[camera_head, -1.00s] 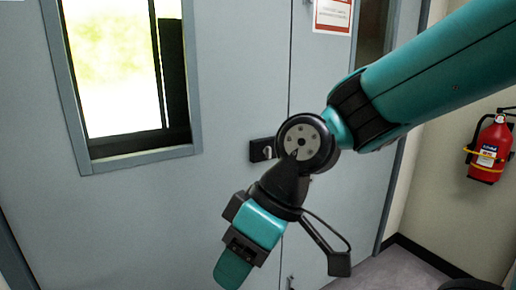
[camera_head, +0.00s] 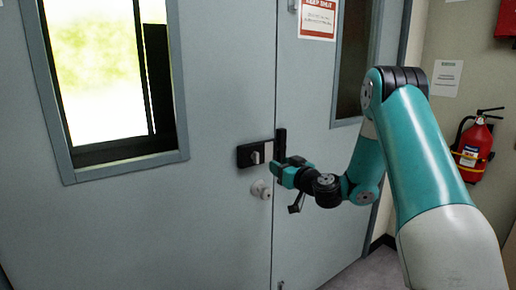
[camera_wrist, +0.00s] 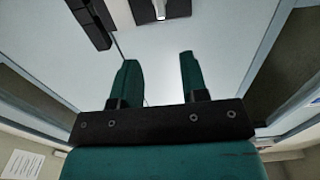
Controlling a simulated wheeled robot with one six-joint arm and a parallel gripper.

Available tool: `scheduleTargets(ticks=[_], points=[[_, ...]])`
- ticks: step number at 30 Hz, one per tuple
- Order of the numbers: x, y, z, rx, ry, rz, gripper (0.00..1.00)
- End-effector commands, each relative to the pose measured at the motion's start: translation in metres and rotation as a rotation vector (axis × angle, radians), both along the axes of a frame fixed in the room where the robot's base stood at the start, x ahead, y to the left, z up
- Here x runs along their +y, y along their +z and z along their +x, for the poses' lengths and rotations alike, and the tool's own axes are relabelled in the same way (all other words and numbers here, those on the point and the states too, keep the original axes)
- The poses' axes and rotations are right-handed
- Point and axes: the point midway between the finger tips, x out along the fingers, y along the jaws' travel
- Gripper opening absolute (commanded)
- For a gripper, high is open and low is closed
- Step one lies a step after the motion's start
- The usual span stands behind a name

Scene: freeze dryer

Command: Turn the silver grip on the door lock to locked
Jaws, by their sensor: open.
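The door lock is a black box (camera_head: 245,155) on the grey left door panel, close to the seam. Its small silver grip (camera_head: 256,157) stands out on the box's face. A black upright piece (camera_head: 280,145) sits just right of it. My gripper (camera_head: 278,170) is just right of and below the lock, its fingers pointing toward the door. In the wrist view my two green fingers (camera_wrist: 158,62) are apart with nothing between them. The silver grip (camera_wrist: 160,9) shows at the top edge there, beyond the fingertips; the lock is partly cut off.
A round silver knob (camera_head: 260,189) is just below the lock, close to my gripper. A red-and-white sign (camera_head: 318,18) hangs on the right panel. A fire extinguisher (camera_head: 473,148) hangs on the right wall. The door face left of the lock is clear.

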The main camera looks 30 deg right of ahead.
Motion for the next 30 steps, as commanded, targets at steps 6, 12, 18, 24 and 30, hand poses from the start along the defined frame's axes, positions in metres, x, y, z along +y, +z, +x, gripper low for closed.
scheduleTargets(ticks=[6,12,18,24,30], points=[[0.004,0.008,0.052,-0.001,0.005,-0.002,0.40],[0.006,0.006,0.093,-0.001,0.005,-0.002,0.40],[0.006,0.003,0.117,0.000,0.004,-0.001,0.40],[0.005,0.001,0.123,0.000,0.002,0.001,0.40],[0.005,0.000,0.123,0.000,0.002,0.001,0.40]])
